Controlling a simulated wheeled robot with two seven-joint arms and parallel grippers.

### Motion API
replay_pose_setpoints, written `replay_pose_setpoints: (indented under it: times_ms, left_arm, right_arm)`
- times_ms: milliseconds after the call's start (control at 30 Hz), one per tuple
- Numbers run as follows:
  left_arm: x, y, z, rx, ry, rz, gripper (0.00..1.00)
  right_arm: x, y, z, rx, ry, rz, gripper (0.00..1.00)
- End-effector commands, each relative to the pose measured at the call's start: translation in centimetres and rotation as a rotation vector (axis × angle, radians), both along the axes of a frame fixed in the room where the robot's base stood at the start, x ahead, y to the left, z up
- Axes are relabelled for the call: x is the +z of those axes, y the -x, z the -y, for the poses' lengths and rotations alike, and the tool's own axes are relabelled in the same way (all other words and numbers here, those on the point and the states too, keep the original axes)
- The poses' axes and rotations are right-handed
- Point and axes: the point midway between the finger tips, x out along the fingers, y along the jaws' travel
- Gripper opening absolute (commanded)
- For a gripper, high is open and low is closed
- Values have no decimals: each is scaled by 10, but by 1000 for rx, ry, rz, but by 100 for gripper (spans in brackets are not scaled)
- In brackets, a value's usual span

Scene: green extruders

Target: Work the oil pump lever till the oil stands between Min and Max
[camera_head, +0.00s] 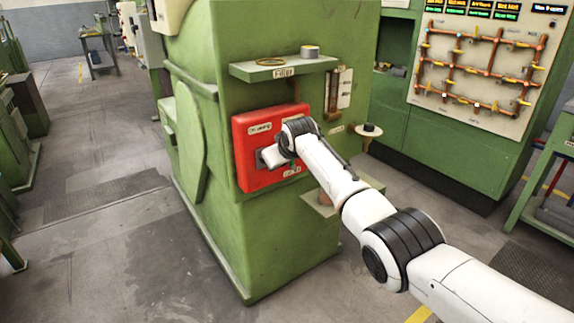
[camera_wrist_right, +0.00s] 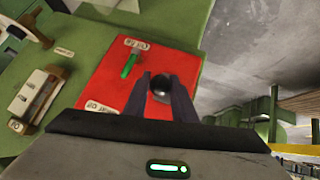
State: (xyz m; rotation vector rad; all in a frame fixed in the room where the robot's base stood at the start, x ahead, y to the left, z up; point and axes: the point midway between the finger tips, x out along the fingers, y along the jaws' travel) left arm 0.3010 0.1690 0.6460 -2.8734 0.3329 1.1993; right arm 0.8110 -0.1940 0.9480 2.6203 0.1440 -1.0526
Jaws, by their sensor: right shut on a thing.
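A red panel (camera_head: 243,180) is fixed to the side of the green machine. In the right wrist view, the red panel (camera_wrist_right: 108,82) carries a short green handle (camera_wrist_right: 128,66) and two white labels. My right gripper (camera_head: 268,157) is at the panel's front, and my wrist partly hides it. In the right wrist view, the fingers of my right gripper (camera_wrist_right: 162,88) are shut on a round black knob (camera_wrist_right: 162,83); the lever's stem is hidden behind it. An oil gauge (camera_head: 338,95) is right of the panel, also in the wrist view (camera_wrist_right: 38,95); its oil level is too small to read. My left gripper is not in view.
A green shelf (camera_head: 285,67) marked "Filter" juts out above the panel and holds a ring and a small tin. A pipe board (camera_head: 480,70) stands at the back right.

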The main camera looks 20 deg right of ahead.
Motion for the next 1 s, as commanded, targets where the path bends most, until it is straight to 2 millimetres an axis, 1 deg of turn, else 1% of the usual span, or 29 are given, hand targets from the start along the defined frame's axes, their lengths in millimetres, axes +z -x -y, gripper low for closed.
replay_pose_setpoints:
  times_ms: [300,800,833,933,1000]
  left_arm:
    - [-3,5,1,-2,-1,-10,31]
    - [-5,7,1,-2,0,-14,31]
    - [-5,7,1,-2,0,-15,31]
    - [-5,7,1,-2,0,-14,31]
    - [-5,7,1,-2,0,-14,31]
  right_arm:
    - [4,0,0,-1,18,-51,0]
    - [5,0,0,0,20,-57,0]
    - [5,0,0,0,20,-57,26]
    - [5,0,-1,0,20,-56,43]
    - [5,0,-1,0,20,-56,43]
